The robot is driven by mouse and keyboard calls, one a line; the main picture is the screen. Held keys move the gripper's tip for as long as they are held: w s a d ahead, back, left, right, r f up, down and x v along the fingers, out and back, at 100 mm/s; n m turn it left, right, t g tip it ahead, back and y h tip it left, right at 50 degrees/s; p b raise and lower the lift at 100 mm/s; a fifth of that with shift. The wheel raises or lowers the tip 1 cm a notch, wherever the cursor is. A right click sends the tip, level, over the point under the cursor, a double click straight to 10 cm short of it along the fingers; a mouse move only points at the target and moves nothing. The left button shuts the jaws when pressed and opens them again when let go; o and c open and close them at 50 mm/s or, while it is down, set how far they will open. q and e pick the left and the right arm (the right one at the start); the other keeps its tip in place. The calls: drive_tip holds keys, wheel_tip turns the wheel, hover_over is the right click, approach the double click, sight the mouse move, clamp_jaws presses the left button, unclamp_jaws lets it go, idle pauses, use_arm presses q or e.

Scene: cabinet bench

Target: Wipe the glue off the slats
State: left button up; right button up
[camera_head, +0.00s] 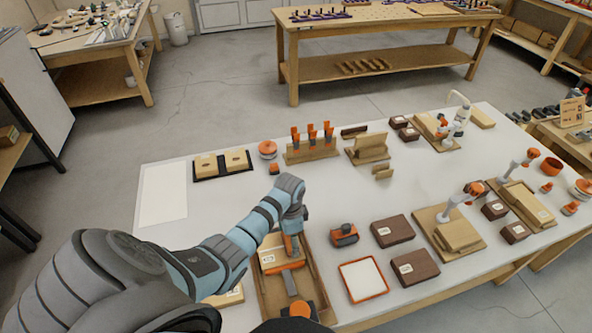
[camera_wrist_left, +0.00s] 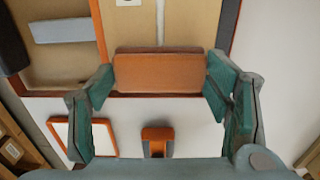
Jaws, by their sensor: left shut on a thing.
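My left gripper (camera_head: 291,253) reaches down over a wooden tray (camera_head: 318,292) near the front of the bench. In the left wrist view, the green-padded fingers of the left gripper (camera_wrist_left: 160,80) are shut on the two ends of an orange-brown wiping block (camera_wrist_left: 160,72). In the head view the block (camera_head: 286,267) shows as an orange strip by the pale slats (camera_head: 270,257). A thin whitish line (camera_wrist_left: 160,22), possibly glue, runs on the tan slat surface (camera_wrist_left: 188,25) beyond the block. I cannot tell whether the block touches the slats. My right gripper is out of view.
A red-rimmed white tray (camera_head: 346,268), an orange tool (camera_head: 344,235) and brown boxes (camera_head: 393,230) stand right of the wooden tray. Orange-handled tools in a rack (camera_head: 311,151) stand behind.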

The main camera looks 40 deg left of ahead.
sight(262, 252)
use_arm(q)
drive_tip(key=shift+s+a, duration=0.6)
drive_tip(key=shift+s, duration=0.15)
drive_tip(key=shift+s+a, duration=0.65)
drive_tip(key=shift+s, duration=0.3)
drive_tip(key=shift+s+a, duration=0.65)
drive_tip(key=shift+s, duration=0.35)
drive_tip(key=shift+s+a, duration=0.65)
drive_tip(key=shift+s, duration=0.3)
drive_tip(key=shift+w+d+b, duration=0.3)
drive_tip(key=shift+w+d, duration=0.5)
drive_tip(key=shift+w, duration=0.4)
drive_tip(key=shift+w+d+b, duration=0.25)
drive_tip(key=shift+w+d, duration=0.6)
drive_tip(key=shift+w, duration=0.3)
drive_tip(key=shift+w+d+b, duration=0.3)
drive_tip(key=shift+w+d, duration=0.5)
drive_tip(key=shift+w, duration=0.4)
drive_tip(key=shift+w+d+b, duration=0.45)
drive_tip(key=shift+w+d, duration=0.15)
drive_tip(key=shift+w, duration=0.25)
